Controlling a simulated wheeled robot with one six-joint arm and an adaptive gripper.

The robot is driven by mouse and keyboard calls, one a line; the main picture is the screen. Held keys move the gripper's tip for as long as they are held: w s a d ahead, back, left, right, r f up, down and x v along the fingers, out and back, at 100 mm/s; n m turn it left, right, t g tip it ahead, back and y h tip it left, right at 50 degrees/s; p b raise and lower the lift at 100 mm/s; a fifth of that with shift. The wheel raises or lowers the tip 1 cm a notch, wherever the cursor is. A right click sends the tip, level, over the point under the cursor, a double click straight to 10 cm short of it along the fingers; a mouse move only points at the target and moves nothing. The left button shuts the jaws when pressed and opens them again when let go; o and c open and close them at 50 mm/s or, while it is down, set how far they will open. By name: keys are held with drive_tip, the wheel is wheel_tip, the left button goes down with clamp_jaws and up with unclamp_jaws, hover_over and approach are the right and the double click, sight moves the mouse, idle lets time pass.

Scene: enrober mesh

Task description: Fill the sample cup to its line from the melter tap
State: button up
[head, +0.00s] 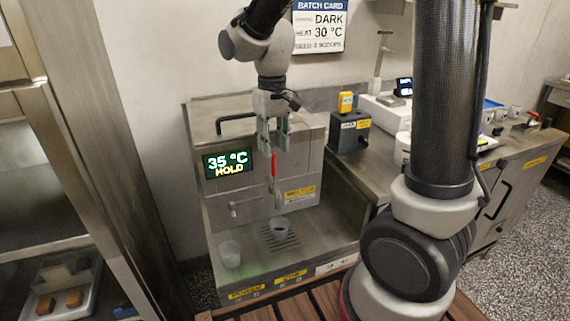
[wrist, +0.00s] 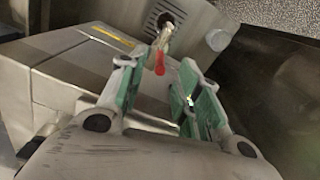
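The melter (head: 262,195) is a steel box whose display (head: 227,162) reads 35 °C HOLD. Its tap has a red handle (head: 274,165), upright on the front; the handle also shows in the wrist view (wrist: 160,66). In the wrist view the handle appears beyond and between the fingertips; I cannot tell contact.
A metal spout (head: 246,206) juts from the melter front. A box with a yellow item (head: 347,102) stands right of the melter. A steel rack (head: 75,150) borders the left.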

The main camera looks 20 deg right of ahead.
sight(274, 172)
wheel_tip(274, 172, down, 8)
drive_tip(key=shift+r, duration=0.1)
idle(0.4)
clamp_jaws()
